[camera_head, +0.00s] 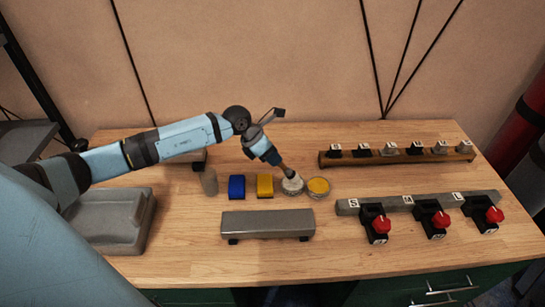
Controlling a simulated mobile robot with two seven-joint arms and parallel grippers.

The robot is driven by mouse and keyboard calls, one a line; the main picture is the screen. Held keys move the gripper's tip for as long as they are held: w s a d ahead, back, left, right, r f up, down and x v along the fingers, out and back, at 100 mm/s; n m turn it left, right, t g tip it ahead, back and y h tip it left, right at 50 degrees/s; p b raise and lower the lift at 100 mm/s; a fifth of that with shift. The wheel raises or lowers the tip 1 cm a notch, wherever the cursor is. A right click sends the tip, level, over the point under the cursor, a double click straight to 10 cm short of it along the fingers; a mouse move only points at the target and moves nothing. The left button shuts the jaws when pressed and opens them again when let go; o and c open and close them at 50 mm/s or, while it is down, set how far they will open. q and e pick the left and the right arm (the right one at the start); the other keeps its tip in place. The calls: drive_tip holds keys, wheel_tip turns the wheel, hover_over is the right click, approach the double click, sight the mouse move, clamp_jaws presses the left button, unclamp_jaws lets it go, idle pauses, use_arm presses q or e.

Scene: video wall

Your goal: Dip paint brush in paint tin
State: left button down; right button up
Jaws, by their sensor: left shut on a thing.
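My left gripper (273,157) reaches in from the left over the middle of the workbench. It is shut on a paint brush (286,171), which tilts down to the right. The brush's lower end is at the tin with pale, greyish-white contents (292,187); I cannot tell whether the tip is in the paint or just above it. A second round tin with yellow paint (318,187) stands close beside it on the right. My right gripper is not in view.
A blue block (236,187), a yellow block (265,186) and a grey cylinder (209,181) stand left of the tins. A grey bar (267,224) lies in front. A wooden rack (398,156) and a rail with red knobs (420,203) are at right. A grey tray (112,228) is at left.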

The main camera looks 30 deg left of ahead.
use_arm(q)
drive_tip(key=shift+r+p, duration=1.55)
drive_tip(key=shift+r, duration=1.5)
drive_tip(key=shift+d, duration=0.1)
